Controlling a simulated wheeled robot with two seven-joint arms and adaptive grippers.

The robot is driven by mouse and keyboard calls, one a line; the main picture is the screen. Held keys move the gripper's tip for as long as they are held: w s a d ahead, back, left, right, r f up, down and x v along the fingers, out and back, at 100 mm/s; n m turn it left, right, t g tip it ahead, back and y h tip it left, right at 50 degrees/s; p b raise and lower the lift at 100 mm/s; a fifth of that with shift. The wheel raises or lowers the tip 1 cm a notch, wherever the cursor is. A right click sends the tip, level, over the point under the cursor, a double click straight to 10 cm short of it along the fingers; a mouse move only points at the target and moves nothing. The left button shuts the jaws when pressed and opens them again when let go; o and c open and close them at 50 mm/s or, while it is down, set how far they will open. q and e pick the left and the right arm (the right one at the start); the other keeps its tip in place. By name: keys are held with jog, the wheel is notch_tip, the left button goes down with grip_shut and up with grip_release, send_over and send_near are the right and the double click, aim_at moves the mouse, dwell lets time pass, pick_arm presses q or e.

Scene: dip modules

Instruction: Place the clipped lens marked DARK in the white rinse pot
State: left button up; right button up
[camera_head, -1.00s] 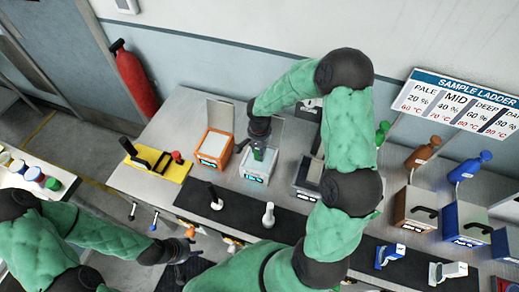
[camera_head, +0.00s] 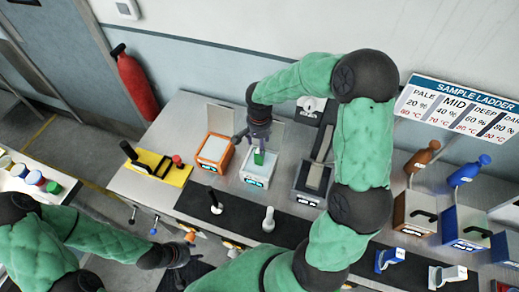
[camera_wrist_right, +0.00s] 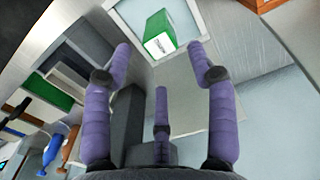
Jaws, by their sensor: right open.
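A green clipped lens (camera_head: 258,158) stands in the white rinse pot (camera_head: 254,181), which has a lit display on its front. In the right wrist view the green piece (camera_wrist_right: 160,45) with a white label sits inside the pot's pale rim; I cannot read the label. My right gripper (camera_head: 262,147) is just above the pot. In its wrist view the purple fingers (camera_wrist_right: 161,52) are spread wide, with nothing between them. My left gripper (camera_head: 185,256) is low at the left, away from the pot; its finger opening is unclear.
An orange pot (camera_head: 213,151) stands left of the white pot, and a grey-topped dark unit (camera_head: 314,182) stands right. A yellow tray (camera_head: 156,166) is farther left. A black mat (camera_head: 240,216) holds a dark and a white upright piece. Brown and blue boxes are at right.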

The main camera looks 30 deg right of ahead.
jog(key=shift+r, duration=2.25)
